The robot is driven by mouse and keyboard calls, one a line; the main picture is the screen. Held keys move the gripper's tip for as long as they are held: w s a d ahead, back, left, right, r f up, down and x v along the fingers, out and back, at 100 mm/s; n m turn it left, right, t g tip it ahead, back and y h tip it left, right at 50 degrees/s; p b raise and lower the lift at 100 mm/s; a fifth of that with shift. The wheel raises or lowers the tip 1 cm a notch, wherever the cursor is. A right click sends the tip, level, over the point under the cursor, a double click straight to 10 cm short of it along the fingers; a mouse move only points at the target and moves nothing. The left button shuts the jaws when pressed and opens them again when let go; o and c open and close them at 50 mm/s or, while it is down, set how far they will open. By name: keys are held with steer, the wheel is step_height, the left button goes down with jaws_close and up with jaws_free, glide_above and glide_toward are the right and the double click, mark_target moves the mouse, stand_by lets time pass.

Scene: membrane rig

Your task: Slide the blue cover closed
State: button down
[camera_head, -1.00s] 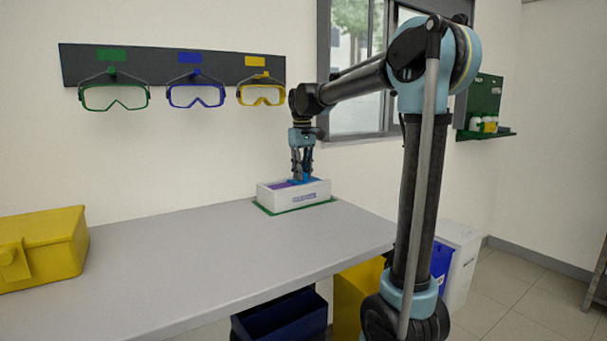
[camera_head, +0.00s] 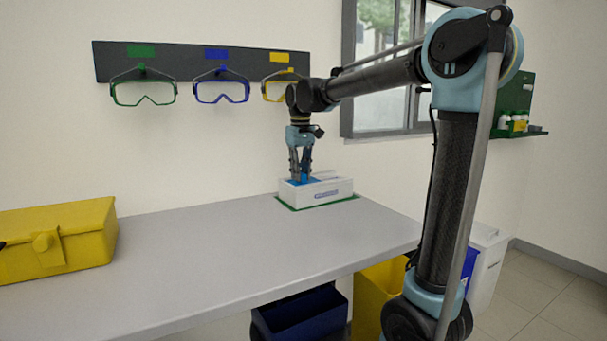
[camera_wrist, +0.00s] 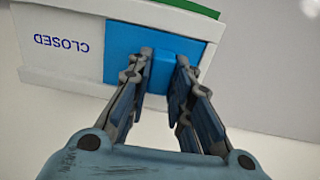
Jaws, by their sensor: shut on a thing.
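A white box (camera_head: 332,190) stands on the table's far right part. Its blue cover (camera_wrist: 122,50) lies at one end of the top, the left end in the head view. Beside the cover, a white panel with the word CLOSED (camera_wrist: 62,44) is exposed; the word is upside down in the wrist view. My gripper (camera_head: 300,180) points down onto the box's left end. In the wrist view its fingers (camera_wrist: 164,68) are shut on the cover's raised blue handle (camera_wrist: 158,76). No purple contents show in the box now.
A green mat (camera_head: 290,206) edges out under the box. A yellow case (camera_head: 70,240) sits at the table's left. The grey table (camera_head: 215,240) between them is clear. Goggles (camera_head: 221,95) hang on a wall rack behind; bins stand below the table.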

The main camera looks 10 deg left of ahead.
steer(key=c, duration=1.4)
jaws_free()
steer(key=shift+c, duration=0.2)
